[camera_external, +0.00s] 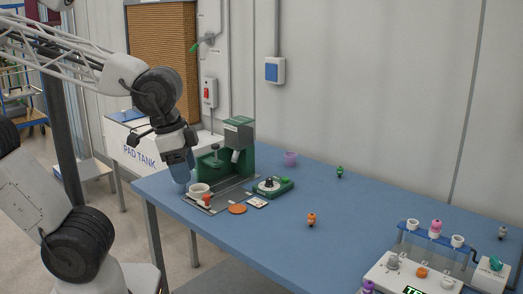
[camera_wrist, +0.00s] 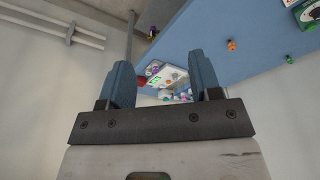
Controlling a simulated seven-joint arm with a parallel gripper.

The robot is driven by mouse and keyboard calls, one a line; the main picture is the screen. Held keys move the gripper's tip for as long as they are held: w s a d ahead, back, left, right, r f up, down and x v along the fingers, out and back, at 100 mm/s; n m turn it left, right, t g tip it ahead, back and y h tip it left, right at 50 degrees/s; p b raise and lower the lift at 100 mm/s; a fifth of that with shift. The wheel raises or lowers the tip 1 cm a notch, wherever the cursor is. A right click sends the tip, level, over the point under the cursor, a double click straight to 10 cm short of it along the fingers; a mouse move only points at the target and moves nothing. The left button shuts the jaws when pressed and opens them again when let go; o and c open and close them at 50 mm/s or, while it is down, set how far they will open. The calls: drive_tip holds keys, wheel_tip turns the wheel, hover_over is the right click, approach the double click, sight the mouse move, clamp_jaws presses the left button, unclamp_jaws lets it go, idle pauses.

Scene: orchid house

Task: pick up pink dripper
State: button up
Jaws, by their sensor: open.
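The pink dripper (camera_external: 436,226) appears to be the small pink piece standing in the rack (camera_external: 424,241) at the right of the blue table, between white cups. My gripper (camera_external: 181,178) is at the far left end of the table, beside the green machine, well apart from the pink piece. In the wrist view my gripper (camera_wrist: 160,75) has its two blue fingers spread with nothing held between them. The rack's unit (camera_wrist: 168,74) shows small and distant between the fingers, where I cannot make out the pink piece clearly.
The green machine (camera_external: 239,135) and a white cup (camera_external: 199,190) stand close to my gripper. A purple cup (camera_external: 290,158), green figure (camera_external: 339,171) and orange figure (camera_external: 311,219) stand on the blue table (camera_external: 265,240). The table's middle is mostly clear.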

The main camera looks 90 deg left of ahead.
drive_tip(key=w+r+m, duration=0.2)
drive_tip(key=w, duration=0.6)
drive_tip(key=w+r+m, duration=0.2)
drive_tip(key=w+r, duration=0.1)
drive_tip(key=w, duration=0.4)
drive_tip(key=m+g+h, duration=0.2)
drive_tip(key=m+g, duration=0.1)
drive_tip(key=m, duration=1.1)
hover_over(437, 221)
drive_tip(key=a, duration=0.1)
wheel_tip(437, 221, down, 15)
drive_tip(key=shift+a+f, duration=0.1)
drive_tip(key=shift+a, duration=0.05)
drive_tip(key=shift+f, duration=0.1)
drive_tip(key=shift+d+f, duration=0.2)
drive_tip(key=shift+f, duration=0.95)
drive_tip(key=shift+f, duration=0.15)
